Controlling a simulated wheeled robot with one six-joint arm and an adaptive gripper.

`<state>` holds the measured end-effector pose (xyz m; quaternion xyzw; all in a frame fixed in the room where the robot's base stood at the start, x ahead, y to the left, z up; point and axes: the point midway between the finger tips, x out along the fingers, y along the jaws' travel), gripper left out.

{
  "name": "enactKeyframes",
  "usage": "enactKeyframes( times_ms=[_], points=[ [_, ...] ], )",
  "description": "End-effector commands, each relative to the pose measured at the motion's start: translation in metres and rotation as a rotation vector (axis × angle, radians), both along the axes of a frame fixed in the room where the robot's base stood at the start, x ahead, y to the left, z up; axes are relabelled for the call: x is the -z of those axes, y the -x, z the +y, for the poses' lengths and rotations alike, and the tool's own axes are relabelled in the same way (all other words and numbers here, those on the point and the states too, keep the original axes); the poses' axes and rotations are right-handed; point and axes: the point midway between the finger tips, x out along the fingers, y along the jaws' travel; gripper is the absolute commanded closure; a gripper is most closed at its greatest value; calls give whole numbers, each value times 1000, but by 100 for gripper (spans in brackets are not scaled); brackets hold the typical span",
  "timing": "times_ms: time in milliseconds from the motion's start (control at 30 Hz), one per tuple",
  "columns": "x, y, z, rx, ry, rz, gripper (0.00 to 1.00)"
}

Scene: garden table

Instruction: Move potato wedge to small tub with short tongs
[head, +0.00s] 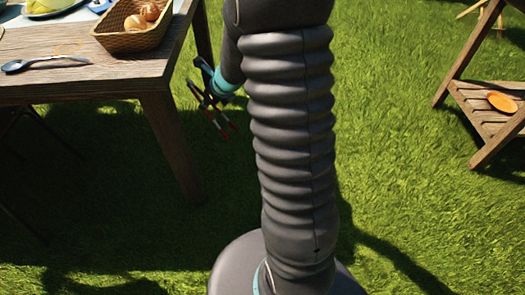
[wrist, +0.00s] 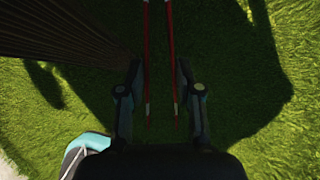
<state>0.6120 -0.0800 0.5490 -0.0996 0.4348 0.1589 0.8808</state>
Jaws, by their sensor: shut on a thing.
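My gripper (head: 211,97) hangs beside the right side of the table, over the grass. It is shut on the short tongs, which have two thin red arms. One red arm of the tongs (wrist: 173,60) shows in the wrist view, with the other parallel to it and a gap between them. The fingers of my gripper (wrist: 160,85) stand on either side of the tongs. I see nothing between the red arms except grass behind. I do not see the potato wedge or the small tub in either view.
The wooden table (head: 100,77) stands at upper left, cut by the frame. A wicker basket (head: 128,38) with brownish round items and a spoon (head: 45,62) are on it. A wooden stand (head: 480,115) with an orange dish (head: 502,102) is at right. Open grass lies between.

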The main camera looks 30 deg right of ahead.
Motion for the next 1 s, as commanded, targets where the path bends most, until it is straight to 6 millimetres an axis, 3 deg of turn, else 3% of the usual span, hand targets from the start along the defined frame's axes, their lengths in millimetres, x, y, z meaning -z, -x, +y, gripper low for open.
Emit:
enactKeyframes(
  times_ms=[267,600,800,1000],
  points=[
    [112,-2,-67,-149,-5,12,70],
    [254,25,-142,-363,1,13,70],
    [305,43,-165,-438,6,12,70],
    [320,49,-172,-463,10,11,70]
  ],
)
